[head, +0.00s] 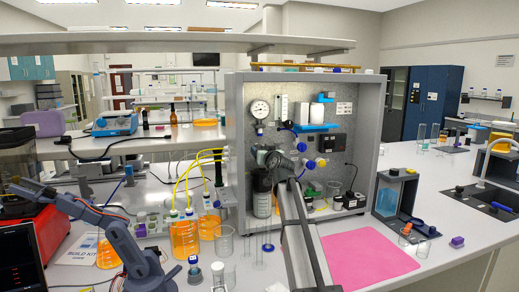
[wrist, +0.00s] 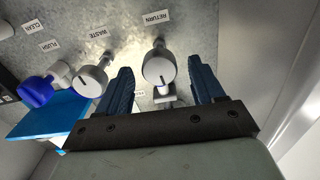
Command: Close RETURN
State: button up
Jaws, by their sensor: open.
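In the wrist view, the RETURN label (wrist: 157,18) is on the grey panel at the top middle. A round, light grey valve knob (wrist: 158,67) with a dark mark on its face sits below that label. My gripper (wrist: 162,63) is open, with one blue finger on each side of this knob. Gaps show between both fingers and the knob, so I see no contact. In the head view, my arm reaches up to the rig's panel (head: 288,92), and the RETURN knob cannot be made out behind it.
In the wrist view, a second grey knob (wrist: 90,80) under the WASTE label (wrist: 99,32) sits close to my left finger. A blue knob (wrist: 36,91) is farther left. In the head view, orange-filled bottles (head: 184,236) and a pink mat (head: 368,255) are on the bench.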

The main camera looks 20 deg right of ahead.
aim_at(259, 147)
jog(key=w, duration=0.5)
jog(key=c, duration=1)
jog(key=shift+m, duration=0.7)
jog(key=shift+c, duration=0.2)
jog(key=o, duration=1)
jog(key=shift+o, duration=0.2)
